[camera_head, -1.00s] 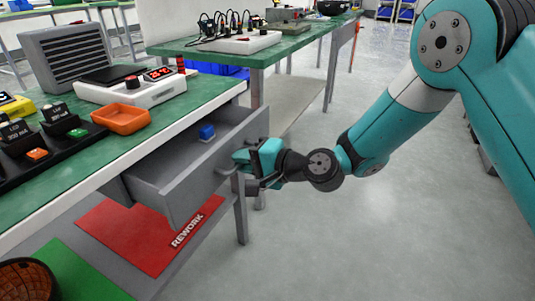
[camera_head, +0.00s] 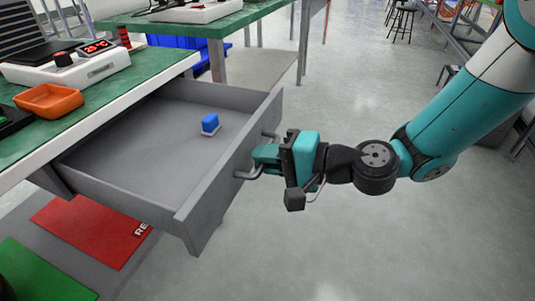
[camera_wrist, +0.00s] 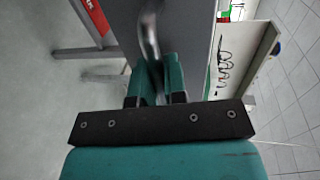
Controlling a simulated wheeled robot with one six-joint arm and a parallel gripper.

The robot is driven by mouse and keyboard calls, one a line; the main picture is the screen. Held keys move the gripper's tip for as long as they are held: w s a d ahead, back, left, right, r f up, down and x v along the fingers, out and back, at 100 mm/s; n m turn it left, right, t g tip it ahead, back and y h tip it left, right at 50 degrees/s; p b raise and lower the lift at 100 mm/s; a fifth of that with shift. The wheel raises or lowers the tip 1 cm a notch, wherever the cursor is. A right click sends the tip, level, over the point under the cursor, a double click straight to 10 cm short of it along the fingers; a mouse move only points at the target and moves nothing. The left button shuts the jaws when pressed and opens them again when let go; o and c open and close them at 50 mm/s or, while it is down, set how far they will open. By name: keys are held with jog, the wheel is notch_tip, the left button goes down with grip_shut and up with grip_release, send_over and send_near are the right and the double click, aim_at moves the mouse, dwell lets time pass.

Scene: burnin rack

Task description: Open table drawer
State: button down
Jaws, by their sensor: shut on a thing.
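The grey table drawer (camera_head: 215,190) stands well out from under the green-topped table (camera_head: 150,72) in the head view. Its inside shows, with a small blue and white block (camera_head: 210,124) lying on its floor. A bent metal handle (camera_head: 245,175) is on the drawer front. My gripper (camera_head: 262,158) is shut on this handle, at the front's outer face. In the wrist view the handle (camera_wrist: 149,35) runs between my teal fingers (camera_wrist: 158,80), beside the grey drawer front (camera_wrist: 187,30).
An orange tray (camera_head: 48,101) and a white device with a red display (camera_head: 75,68) stand on the tabletop. A red mat (camera_head: 85,228) and a green mat (camera_head: 40,275) lie on the shelf below.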

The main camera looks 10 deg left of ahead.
jog(key=shift+s, duration=0.2)
jog(key=c, duration=1.3)
grip_release()
jog(key=shift+a, duration=0.1)
jog(key=shift+o, duration=0.5)
jog(key=shift+w, duration=0.1)
jog(key=shift+w, duration=0.1)
jog(key=p+v, duration=0.1)
jog(key=v, duration=1.6)
jog(key=shift+d+p, duration=0.3)
